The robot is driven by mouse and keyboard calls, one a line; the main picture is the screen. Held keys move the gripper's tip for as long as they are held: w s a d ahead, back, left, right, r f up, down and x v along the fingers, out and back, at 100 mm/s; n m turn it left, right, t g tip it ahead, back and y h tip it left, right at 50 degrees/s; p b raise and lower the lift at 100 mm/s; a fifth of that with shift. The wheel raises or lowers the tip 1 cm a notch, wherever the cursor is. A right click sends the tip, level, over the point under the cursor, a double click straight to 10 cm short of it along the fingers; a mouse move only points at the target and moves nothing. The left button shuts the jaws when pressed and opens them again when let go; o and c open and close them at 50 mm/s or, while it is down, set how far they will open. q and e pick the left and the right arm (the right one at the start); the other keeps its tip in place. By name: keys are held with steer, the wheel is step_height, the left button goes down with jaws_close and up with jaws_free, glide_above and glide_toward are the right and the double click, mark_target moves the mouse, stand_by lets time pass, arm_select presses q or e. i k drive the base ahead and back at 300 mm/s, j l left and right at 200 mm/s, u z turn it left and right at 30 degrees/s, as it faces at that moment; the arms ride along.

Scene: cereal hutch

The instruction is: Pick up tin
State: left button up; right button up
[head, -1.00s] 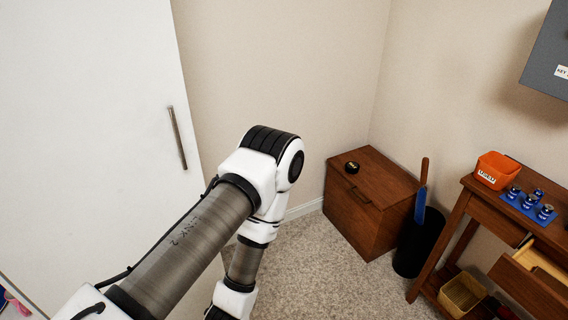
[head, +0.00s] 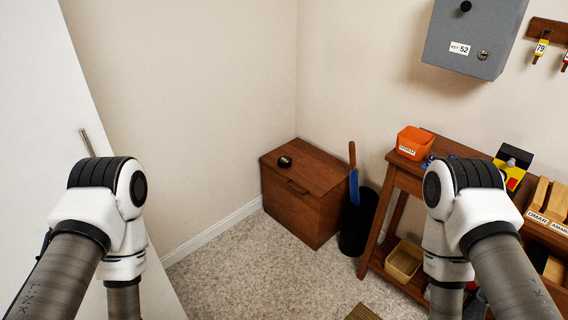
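No object is clearly marked as the tin. A small round black object (head: 285,161), perhaps a tin, sits on top of a brown wooden chest (head: 328,176). Small blue items (head: 428,162) show on the wooden side table (head: 405,183), mostly hidden behind my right arm. My two arms rise at the left and right of the head view, bent at the elbow. Both grippers are below the picture edge, so their state does not show.
An orange bin (head: 414,142) stands on the table and a wooden basket (head: 404,261) on its lower shelf. A black bin (head: 358,222) with a blue-bladed tool stands beside the chest. A grey key cabinet (head: 470,30) hangs above. Carpet before the chest is clear.

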mark_target(285, 162)
steer(key=i+z, duration=0.15)
steer(key=i, duration=0.3)
steer(key=i+j+z, duration=0.2)
steer(key=i, duration=0.3)
steer(key=i+j+z, duration=0.15)
steer(key=i, duration=0.3)
steer(key=i+j+z, duration=0.15)
steer(key=i, duration=0.3)
steer(key=i+j, duration=0.15)
steer(key=j, duration=0.15)
steer(key=i+j+z, duration=0.15)
steer(key=j, duration=0.15)
steer(key=i+j, duration=0.15)
steer(key=j, duration=0.2)
steer(key=z, duration=0.05)
